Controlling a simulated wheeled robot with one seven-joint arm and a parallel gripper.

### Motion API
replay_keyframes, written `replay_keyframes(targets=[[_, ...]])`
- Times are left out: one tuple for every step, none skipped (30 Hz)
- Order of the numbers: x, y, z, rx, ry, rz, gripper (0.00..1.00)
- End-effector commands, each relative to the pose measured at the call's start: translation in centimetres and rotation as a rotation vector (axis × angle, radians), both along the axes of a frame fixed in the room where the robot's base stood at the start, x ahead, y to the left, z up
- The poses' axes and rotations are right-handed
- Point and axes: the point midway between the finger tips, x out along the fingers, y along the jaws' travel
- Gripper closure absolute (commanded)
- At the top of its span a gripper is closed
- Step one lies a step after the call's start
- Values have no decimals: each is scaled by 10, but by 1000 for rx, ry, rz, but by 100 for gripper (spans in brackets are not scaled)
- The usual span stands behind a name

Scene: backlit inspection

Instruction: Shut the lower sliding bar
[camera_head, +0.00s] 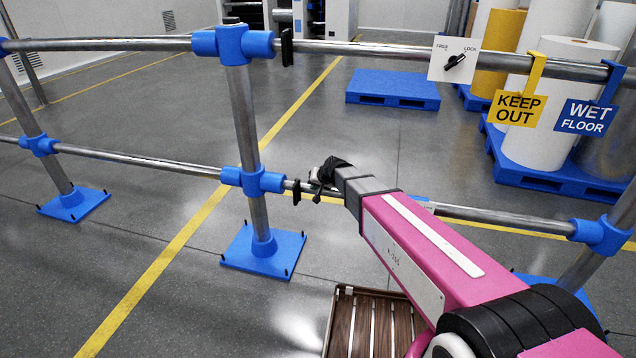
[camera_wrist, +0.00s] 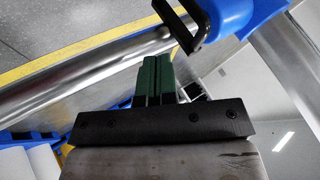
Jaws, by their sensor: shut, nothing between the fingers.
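The lower sliding bar (camera_head: 490,217) is a steel tube running low between the middle blue post joint (camera_head: 253,181) and the right blue joint (camera_head: 600,234). My arm hides its middle stretch. A black bracket (camera_head: 296,192) stands just right of the middle joint. My gripper (camera_head: 325,178) is at the bar's left part, close to this bracket. In the wrist view, my green fingers (camera_wrist: 157,78) are together and empty beside the bar (camera_wrist: 75,88). The bar's narrower tip is near the black bracket (camera_wrist: 181,24); I cannot tell whether it enters it, or whether my fingers touch the bar.
An upper bar (camera_head: 400,50) crosses above, carrying a FREE/LOCK plate (camera_head: 453,60) and KEEP OUT (camera_head: 516,108) and WET FLOOR (camera_head: 586,117) signs. A wooden slatted crate (camera_head: 340,325) is below my arm. A blue pallet (camera_head: 393,88) lies behind the barrier on open floor.

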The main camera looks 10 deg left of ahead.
Motion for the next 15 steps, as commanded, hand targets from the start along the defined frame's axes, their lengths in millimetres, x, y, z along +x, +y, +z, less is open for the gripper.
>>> replay_keyframes(targets=[[7, 7, -9, -1, 2, 1, 100], [9, 10, -14, 0, 1, 0, 100], [12, 14, -20, 0, 1, 0, 100], [14, 17, -24, 0, 1, 0, 100], [16, 19, -29, 0, 1, 0, 100], [19, 23, -34, 0, 1, 0, 100], [17, 29, -32, 1, 0, 1, 100], [16, 34, -30, 0, -1, 3, 100], [15, 41, -28, 0, -1, 3, 100], [15, 45, -28, 0, -1, 3, 100], [15, 48, -27, -1, -2, 2, 100], [15, 52, -26, -1, -1, 2, 100], [14, 55, -26, 0, -1, 1, 100], [14, 57, -25, 0, 0, 0, 100], [14, 59, -25, 0, 0, 0, 100]])
